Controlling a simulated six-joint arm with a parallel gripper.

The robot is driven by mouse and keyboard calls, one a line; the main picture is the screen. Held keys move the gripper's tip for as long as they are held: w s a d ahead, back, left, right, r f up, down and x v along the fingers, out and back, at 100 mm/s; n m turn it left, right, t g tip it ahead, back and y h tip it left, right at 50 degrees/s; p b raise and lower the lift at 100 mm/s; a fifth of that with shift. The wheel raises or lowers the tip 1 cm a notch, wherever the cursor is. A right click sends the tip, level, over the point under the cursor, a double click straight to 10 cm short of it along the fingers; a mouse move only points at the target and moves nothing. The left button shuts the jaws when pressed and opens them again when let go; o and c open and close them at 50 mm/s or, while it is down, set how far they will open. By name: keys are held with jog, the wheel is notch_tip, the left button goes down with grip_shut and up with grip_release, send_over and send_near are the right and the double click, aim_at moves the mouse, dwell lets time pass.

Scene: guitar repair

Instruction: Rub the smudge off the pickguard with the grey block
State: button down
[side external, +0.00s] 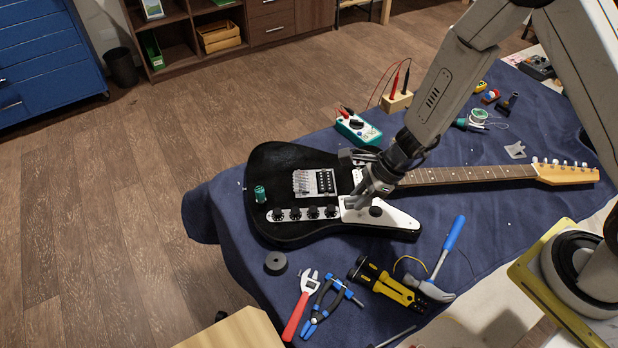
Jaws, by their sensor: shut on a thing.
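A black electric guitar (290,165) lies on the blue cloth with its neck pointing right. Its white pickguard (400,222) shows at the lower right of the body. A dark spot (376,211), which looks like the smudge, sits on the pickguard just right of my gripper tip. My gripper (360,196) is low over the pickguard and shut on a small grey piece (355,203), which looks like the grey block. The block is partly hidden by the fingers. I cannot tell whether it touches the pickguard.
A green cylinder (260,194) stands on the guitar body. A multimeter (357,130) lies behind. In front are a black roll (275,263), a red-handled wrench (298,312), blue pliers (325,302), a yellow-black tool (385,284) and a hammer (445,252).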

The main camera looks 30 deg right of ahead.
jog(key=shift+r, duration=1.55)
jog(key=shift+f, duration=0.2)
jog(key=shift+m+t, duration=0.3)
jog(key=shift+m, duration=0.2)
jog(key=shift+a+f, duration=0.15)
jog(key=shift+f, duration=2.7)
jog(key=c, duration=1.1)
grip_release()
grip_shut()
